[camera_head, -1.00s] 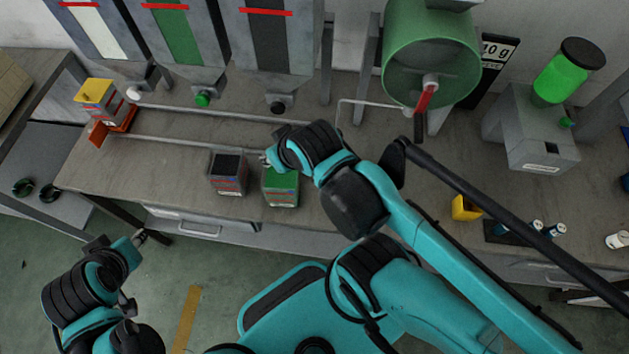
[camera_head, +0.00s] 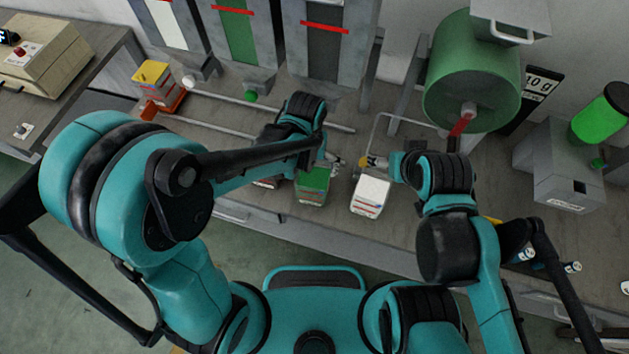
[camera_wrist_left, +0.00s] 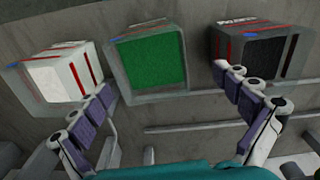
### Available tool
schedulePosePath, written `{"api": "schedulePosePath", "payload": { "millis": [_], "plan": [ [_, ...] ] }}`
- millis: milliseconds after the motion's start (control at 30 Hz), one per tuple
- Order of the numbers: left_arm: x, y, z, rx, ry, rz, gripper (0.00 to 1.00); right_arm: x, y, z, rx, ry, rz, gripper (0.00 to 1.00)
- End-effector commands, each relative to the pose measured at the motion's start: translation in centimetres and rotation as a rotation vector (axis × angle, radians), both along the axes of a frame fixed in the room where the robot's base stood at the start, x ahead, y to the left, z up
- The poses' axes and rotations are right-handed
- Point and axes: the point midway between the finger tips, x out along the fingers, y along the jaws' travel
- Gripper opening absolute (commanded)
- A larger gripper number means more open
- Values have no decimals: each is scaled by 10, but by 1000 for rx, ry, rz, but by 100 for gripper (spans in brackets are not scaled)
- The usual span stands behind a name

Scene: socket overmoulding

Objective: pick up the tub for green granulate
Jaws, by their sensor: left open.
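The green tub (camera_head: 313,187), open-topped with green granulate, stands on the bench between a white tub (camera_head: 370,195) and a dark tub (camera_head: 266,183), partly hidden by my left arm. My left gripper (camera_head: 331,160) is over the back of the green tub. I see no clear grip. My right gripper (camera_head: 376,162) is at the back of the white tub; its fingers are unclear.
Hoppers stand behind, the green-striped one (camera_head: 236,40) among them. A green drum (camera_head: 472,75) and a grey machine (camera_head: 565,165) stand to the right. A yellow-topped tub (camera_head: 155,80) stands back left. Thin rails run along the bench behind the tubs.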

Motion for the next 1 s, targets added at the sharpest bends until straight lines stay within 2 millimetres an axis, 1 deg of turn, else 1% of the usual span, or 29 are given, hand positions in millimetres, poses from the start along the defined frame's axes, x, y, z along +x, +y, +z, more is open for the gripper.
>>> {"api": "schedulePosePath", "payload": {
  "millis": [33,167,467,600,700,800,1000],
  "plan": [
    [-1,-5,-4,5,12,-7,100,0,0,2,0,0,0,75],
    [-2,-10,-14,13,30,-13,100,0,0,1,0,0,0,75],
    [-2,-11,-51,14,32,-13,100,0,0,-12,0,0,0,75],
    [-3,-13,-74,14,32,-13,100,0,0,-22,0,0,0,75],
    [-3,-13,-86,14,32,-13,100,0,0,-25,0,0,0,75],
    [-3,-13,-90,14,32,-13,100,0,0,-26,0,0,0,75],
    [-3,-12,-89,14,31,-13,100,0,0,-25,0,0,0,75]
  ]
}}
